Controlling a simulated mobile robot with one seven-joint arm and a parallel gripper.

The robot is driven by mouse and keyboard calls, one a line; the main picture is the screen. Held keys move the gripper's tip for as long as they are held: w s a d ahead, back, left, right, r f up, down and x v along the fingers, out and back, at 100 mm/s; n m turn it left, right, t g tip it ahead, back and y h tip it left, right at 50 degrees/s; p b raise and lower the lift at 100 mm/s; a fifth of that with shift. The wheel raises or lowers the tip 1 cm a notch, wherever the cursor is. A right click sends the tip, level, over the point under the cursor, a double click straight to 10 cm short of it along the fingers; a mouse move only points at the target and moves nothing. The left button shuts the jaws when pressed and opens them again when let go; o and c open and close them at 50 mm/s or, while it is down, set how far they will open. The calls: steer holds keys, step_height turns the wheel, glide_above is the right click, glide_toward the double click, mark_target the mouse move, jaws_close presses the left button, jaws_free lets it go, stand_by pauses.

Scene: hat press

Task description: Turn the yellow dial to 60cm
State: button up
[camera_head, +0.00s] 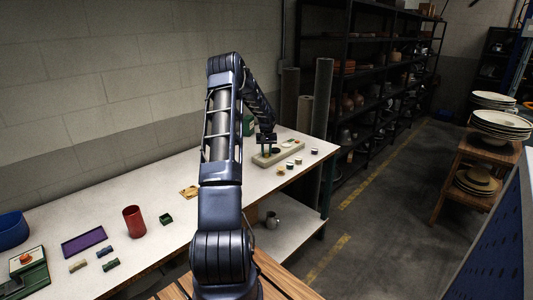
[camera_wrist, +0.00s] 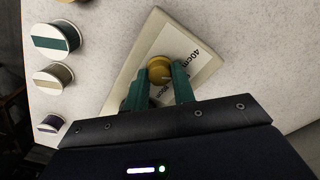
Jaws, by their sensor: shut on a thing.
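The yellow dial (camera_wrist: 159,69) sits on a pale board in the wrist view. A white label (camera_wrist: 190,52) beside the dial reads 40cm, with a second, partly covered cm marking on the near side. My gripper (camera_wrist: 158,82) is shut on the dial, with one green finger at each side of it. The dial's pointer, if it has one, cannot be made out. In the head view my gripper (camera_head: 267,146) is at the pale board (camera_head: 263,160) near the far end of the white table, and hides the dial there.
Several spools, one with a green band (camera_wrist: 55,42), stand left of the board in the wrist view. On the white table (camera_head: 170,235) are a red cup (camera_head: 134,222), a purple tray (camera_head: 84,241) and small green blocks. A dark shelf (camera_head: 365,75) stands behind.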

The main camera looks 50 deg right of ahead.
steer(key=m, duration=0.5)
steer(key=shift+m, duration=0.4)
stand_by(0.3)
steer(key=o, duration=1)
steer(key=shift+r, duration=0.15)
step_height(320, 180, up, 10)
steer(key=shift+r, duration=0.25)
